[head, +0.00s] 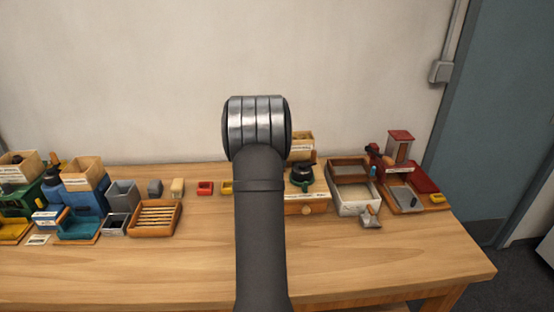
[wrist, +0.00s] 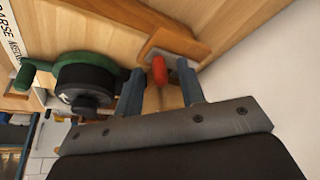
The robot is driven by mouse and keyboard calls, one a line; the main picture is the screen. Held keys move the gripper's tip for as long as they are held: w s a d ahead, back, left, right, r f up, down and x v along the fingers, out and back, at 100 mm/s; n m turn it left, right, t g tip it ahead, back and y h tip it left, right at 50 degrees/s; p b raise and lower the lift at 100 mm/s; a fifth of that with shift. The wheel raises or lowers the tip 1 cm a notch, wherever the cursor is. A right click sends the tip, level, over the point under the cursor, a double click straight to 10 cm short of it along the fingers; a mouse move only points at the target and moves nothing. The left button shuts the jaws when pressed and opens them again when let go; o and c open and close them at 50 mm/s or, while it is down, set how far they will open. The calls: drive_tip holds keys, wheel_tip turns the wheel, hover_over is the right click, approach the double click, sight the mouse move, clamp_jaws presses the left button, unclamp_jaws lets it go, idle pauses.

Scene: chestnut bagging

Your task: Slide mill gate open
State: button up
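In the wrist view my gripper (wrist: 160,67) shows two blue fingers spread apart. A small red knob or handle (wrist: 159,72) lies between the fingertips, with a gap on each side; I see no clear contact. It is beside a wooden box wall, and a grey metal piece shows just beyond it. This may be the mill gate, but I cannot tell for sure. The mill, with a black round body (wrist: 88,82) and green crank, sits left of the fingers. In the head view the mill (head: 303,174) stands on a wooden base, just right of my arm, which hides my gripper.
A wooden box (head: 300,142) stands behind the mill. Right of it are a white-lined tray (head: 354,200), a metal scoop (head: 371,217) and a red-topped station (head: 400,150). A slatted wooden tray (head: 156,218) and several bins stand left. The table's front strip is clear.

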drive_tip(key=shift+f, duration=0.1)
clamp_jaws()
drive_tip(key=shift+a, duration=1.45)
unclamp_jaws()
drive_tip(key=v, duration=1.7)
drive_tip(key=shift+r, duration=0.25)
drive_tip(key=shift+a, duration=0.1)
